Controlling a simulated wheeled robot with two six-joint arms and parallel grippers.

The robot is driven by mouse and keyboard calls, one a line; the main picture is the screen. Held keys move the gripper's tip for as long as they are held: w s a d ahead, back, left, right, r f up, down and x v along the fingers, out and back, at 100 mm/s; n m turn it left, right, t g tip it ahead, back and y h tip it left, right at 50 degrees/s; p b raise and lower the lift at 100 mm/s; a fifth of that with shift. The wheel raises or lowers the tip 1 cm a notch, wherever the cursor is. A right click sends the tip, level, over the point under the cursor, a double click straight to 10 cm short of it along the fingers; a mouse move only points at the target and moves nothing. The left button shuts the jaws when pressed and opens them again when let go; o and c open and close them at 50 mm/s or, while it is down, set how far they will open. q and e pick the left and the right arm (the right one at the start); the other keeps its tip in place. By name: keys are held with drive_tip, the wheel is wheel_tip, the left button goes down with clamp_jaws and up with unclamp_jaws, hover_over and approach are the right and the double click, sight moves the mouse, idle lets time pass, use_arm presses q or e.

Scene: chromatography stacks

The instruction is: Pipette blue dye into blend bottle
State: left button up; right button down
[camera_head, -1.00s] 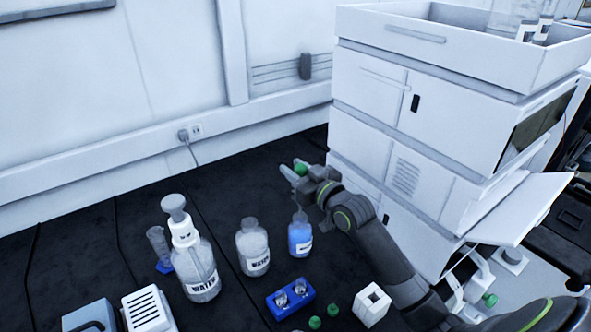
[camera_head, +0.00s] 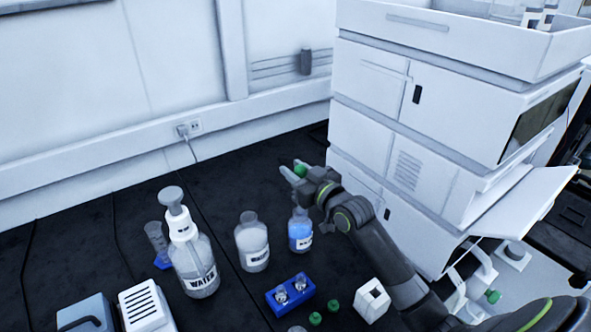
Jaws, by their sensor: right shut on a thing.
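A bottle of blue liquid (camera_head: 300,236) with a white label stands upright on the black bench. My right gripper (camera_head: 299,172) is just above and behind its mouth, shut on a green-topped pipette (camera_head: 300,170). The pipette's lower part is hard to make out at the bottle's neck, so I cannot tell how deep its tip is. A clear bottle (camera_head: 251,243) with a label stands to the left of the blue one. I cannot tell whether it is the blend bottle. My left gripper is not in view.
A large wash bottle (camera_head: 194,262) labelled water stands left, by a small cylinder (camera_head: 156,238). In front are a blue vial rack (camera_head: 290,304), green caps (camera_head: 315,319) and a white block (camera_head: 373,299). The white instrument stack (camera_head: 375,80) rises close to my right arm.

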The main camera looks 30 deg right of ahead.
drive_tip(key=shift+f+b, duration=3.3)
drive_tip(key=shift+f, duration=0.8)
drive_tip(key=c, duration=1.6)
unclamp_jaws()
drive_tip(key=shift+r, duration=0.15)
wheel_tip(320, 180, up, 12)
drive_tip(key=p, duration=1.1)
drive_tip(key=shift+r+p, duration=0.15)
drive_tip(key=shift+p, duration=0.25)
